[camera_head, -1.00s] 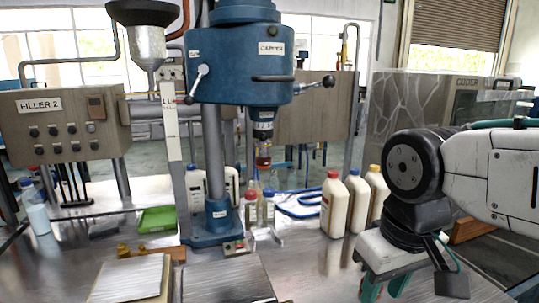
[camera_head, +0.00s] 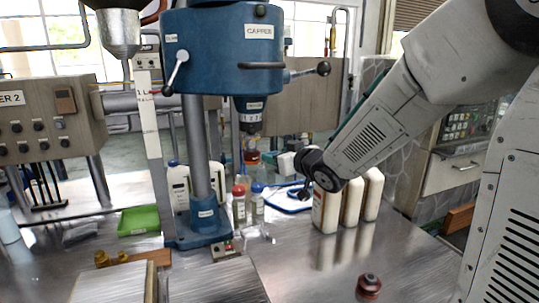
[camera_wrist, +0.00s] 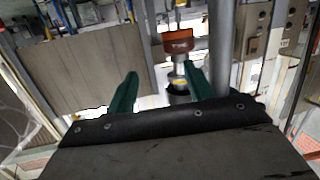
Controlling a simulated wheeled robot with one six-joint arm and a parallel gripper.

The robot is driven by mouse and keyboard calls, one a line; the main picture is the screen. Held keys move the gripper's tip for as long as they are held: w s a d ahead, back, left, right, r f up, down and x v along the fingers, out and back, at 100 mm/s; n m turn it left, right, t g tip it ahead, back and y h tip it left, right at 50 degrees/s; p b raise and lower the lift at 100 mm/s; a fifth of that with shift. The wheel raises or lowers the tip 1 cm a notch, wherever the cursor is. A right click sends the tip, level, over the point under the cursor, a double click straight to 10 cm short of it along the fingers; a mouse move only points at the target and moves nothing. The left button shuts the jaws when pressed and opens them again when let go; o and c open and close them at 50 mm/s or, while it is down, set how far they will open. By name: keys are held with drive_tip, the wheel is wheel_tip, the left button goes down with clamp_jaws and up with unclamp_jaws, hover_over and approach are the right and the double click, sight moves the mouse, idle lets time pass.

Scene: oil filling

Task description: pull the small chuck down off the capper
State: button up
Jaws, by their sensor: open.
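The blue capper (camera_head: 225,52) stands upright on its column. The small chuck (camera_head: 252,157), red-orange, hangs under the capper's spindle (camera_head: 250,118). In the wrist view, which looks upside down, the chuck (camera_wrist: 178,41) shows beyond the fingertips, toward the right finger, with a metal stem below it in the picture. My gripper (camera_wrist: 160,72) is open, with its two green fingers apart and nothing held. In the head view, my gripper (camera_head: 286,163) is small and partly hidden by my wrist, close to the right of the chuck. I cannot tell whether it touches the chuck.
Red- and blue-capped bottles (camera_head: 240,205) stand below the spindle. Several cream bottles (camera_head: 327,207) stand under my arm. A loose reddish chuck-like piece (camera_head: 369,286) lies on the front table. A green tray (camera_head: 138,221) is at left.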

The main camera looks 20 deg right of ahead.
sight(255, 150)
drive_tip(key=w+a+y, duration=0.1)
drive_tip(key=w+a+n+t+y, duration=0.1)
drive_tip(key=y, duration=0.1)
drive_tip(key=shift+a+y, duration=0.2)
drive_tip(key=shift+y, duration=0.1)
drive_tip(key=x, duration=0.7)
drive_tip(key=shift+w+r, duration=0.1)
drive_tip(key=shift+r, duration=0.05)
drive_tip(key=c, duration=1.1)
drive_tip(key=o, duration=1.2)
drive_tip(key=shift+f, duration=0.2)
